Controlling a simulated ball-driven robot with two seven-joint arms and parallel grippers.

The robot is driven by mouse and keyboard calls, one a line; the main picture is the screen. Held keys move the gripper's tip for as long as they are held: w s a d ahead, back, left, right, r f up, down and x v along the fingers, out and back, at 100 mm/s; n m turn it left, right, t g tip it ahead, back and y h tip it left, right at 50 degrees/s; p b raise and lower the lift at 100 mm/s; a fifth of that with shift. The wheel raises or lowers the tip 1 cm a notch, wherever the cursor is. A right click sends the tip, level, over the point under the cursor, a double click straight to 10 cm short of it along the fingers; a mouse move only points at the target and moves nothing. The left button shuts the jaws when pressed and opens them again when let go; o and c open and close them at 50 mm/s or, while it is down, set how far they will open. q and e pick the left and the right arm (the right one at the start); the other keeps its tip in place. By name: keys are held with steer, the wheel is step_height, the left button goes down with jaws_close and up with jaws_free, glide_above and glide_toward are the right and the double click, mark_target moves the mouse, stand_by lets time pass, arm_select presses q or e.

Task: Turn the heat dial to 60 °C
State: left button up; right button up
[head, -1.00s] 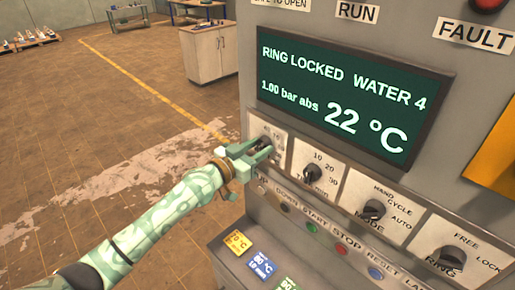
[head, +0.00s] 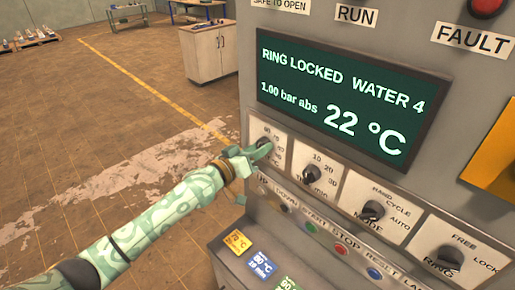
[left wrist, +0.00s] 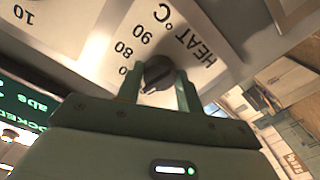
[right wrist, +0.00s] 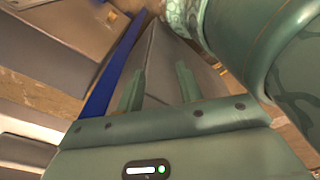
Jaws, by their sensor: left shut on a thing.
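The heat dial is a dark round knob (left wrist: 158,73) on a white plate marked HEAT °C (left wrist: 200,45) in the left wrist view. The marks 90 and 80 are readable; a lower number is partly hidden by a finger. The knob's pale pointer line aims to the lower left in that view, and the mark it meets is hidden. My left gripper (head: 263,147) is shut on the knob, with one finger on each side; it also shows in the left wrist view (left wrist: 160,88). My right gripper (right wrist: 158,85) is open and empty in the right wrist view.
The display (head: 345,100) reads RING LOCKED, WATER 4, 1.00 bar abs, 22 °C. A minutes dial (head: 312,174), a mode dial (head: 373,210) and a ring dial (head: 450,258) sit to the right. Buttons run below, including a red one (head: 341,249). Open floor lies left.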

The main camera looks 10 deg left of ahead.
arm_select(q)
steer(key=shift+n, duration=1.2)
steer(key=o, duration=1)
steer(key=v, duration=1.6)
steer(key=shift+s+a, duration=0.1)
steer(key=shift+s, duration=0.1)
